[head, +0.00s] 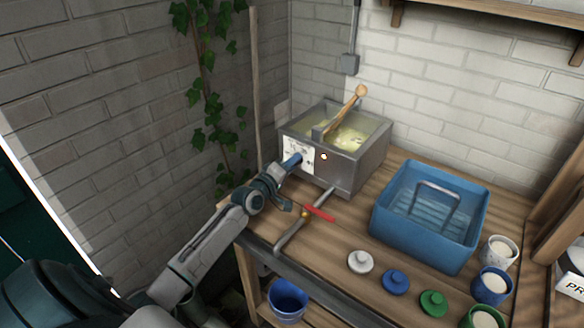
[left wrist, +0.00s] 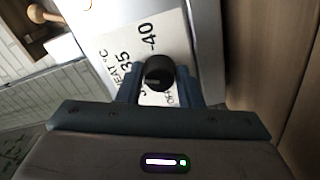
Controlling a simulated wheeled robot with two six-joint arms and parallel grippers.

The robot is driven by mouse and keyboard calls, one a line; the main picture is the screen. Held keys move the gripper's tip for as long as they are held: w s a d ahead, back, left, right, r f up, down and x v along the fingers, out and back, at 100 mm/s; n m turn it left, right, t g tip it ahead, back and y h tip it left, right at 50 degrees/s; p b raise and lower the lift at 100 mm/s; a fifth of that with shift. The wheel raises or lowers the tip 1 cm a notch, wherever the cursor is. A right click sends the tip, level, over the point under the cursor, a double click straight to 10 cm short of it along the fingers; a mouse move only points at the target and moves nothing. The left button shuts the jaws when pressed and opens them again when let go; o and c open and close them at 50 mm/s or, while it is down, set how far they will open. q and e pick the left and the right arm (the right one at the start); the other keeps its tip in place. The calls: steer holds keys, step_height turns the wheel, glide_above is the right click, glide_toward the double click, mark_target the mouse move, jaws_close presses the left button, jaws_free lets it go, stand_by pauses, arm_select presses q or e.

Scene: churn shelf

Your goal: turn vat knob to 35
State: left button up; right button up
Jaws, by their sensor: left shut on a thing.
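The metal vat (head: 350,170) stands at the back of the bench, with pale yellow liquid and a wooden paddle (head: 345,112) in it. Its white dial plate (head: 299,148) is on the front wall. My left gripper (head: 293,160) is at this plate and covers the knob in the head view. In the left wrist view the black round knob (left wrist: 158,73) sits between the two blue fingers of my left gripper (left wrist: 158,84), which is shut on it. The plate reads 35, 40 and OFF around the knob. I cannot tell exactly where the knob's mark points. My right gripper is not in view.
A red-handled valve (head: 319,213) on a pipe sticks out below the vat, close to my left arm. A blue tub (head: 430,250) stands to the right. Several lids and cups, such as the white lid (head: 360,262), stand along the front. A blue bucket (head: 287,302) is below.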

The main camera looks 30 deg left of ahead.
arm_select(q)
steer(key=shift+f+m, duration=0.1)
steer(key=shift+m, duration=0.6)
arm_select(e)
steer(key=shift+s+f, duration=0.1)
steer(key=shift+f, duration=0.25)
arm_select(q)
steer(key=o, duration=0.9)
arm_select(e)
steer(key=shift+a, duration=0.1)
arm_select(q)
steer(key=shift+o, duration=0.2)
steer(key=shift+s, duration=0.6)
steer(key=s+p, duration=0.1)
steer(key=s, duration=0.1)
steer(key=s+p, duration=0.2)
steer(key=s, duration=0.1)
steer(key=s+p, duration=0.2)
steer(key=s, duration=0.1)
steer(key=shift+a+r, duration=0.25)
steer(key=shift+a, duration=0.05)
steer(key=shift+s+a+f+p, duration=0.1)
steer(key=shift+s+f+p, duration=0.05)
steer(key=shift+s+p, duration=0.55)
steer(key=shift+s, duration=0.1)
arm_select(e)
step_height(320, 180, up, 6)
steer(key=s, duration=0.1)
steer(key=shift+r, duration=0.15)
